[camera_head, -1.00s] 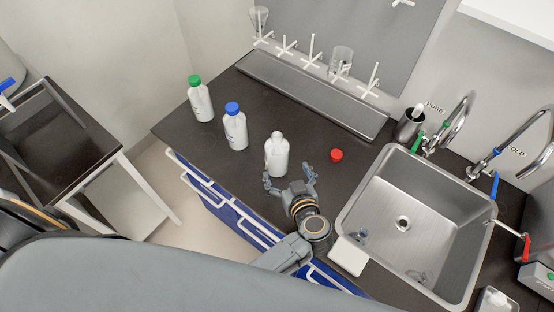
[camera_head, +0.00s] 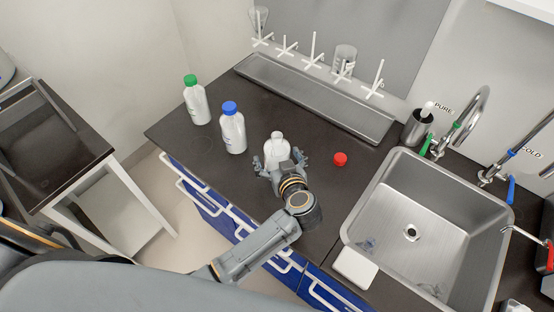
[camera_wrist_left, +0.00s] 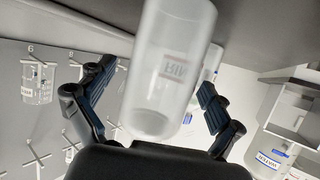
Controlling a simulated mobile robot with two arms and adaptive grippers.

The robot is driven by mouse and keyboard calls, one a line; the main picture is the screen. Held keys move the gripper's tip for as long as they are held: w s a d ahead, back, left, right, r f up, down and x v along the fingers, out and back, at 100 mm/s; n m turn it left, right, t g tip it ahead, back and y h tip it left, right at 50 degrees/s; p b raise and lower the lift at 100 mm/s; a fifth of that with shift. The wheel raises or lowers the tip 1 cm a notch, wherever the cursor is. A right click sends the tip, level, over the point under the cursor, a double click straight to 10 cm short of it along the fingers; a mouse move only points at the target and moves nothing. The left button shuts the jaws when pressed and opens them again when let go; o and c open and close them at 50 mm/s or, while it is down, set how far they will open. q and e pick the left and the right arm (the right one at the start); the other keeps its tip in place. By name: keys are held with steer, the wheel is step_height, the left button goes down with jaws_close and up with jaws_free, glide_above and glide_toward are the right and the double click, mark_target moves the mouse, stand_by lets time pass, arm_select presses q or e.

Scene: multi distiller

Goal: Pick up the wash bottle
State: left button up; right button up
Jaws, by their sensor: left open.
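A white bottle without a cap (camera_head: 276,148) stands upright on the dark counter; I cannot tell for sure whether it is the wash bottle. My left gripper (camera_head: 281,162) is open at this bottle's near side, with a finger on each side of it. In the left wrist view the bottle (camera_wrist_left: 165,75) looks translucent, with a small label, and lies between the two spread fingers. Contact is not clear. The gripper hides the bottle's lower part in the head view. My right gripper is not in view.
A blue-capped bottle (camera_head: 232,132) and a green-capped bottle (camera_head: 196,104) stand to the left. A loose red cap (camera_head: 340,159) lies to the right. A steel sink (camera_head: 440,235) with taps is further right. A drying rack tray (camera_head: 318,97) runs along the back.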

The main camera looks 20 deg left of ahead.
arm_select(q)
steer(key=c, duration=1)
steer(key=shift+o, duration=0.2)
steer(key=shift+r, duration=0.1)
steer(key=shift+r, duration=0.1)
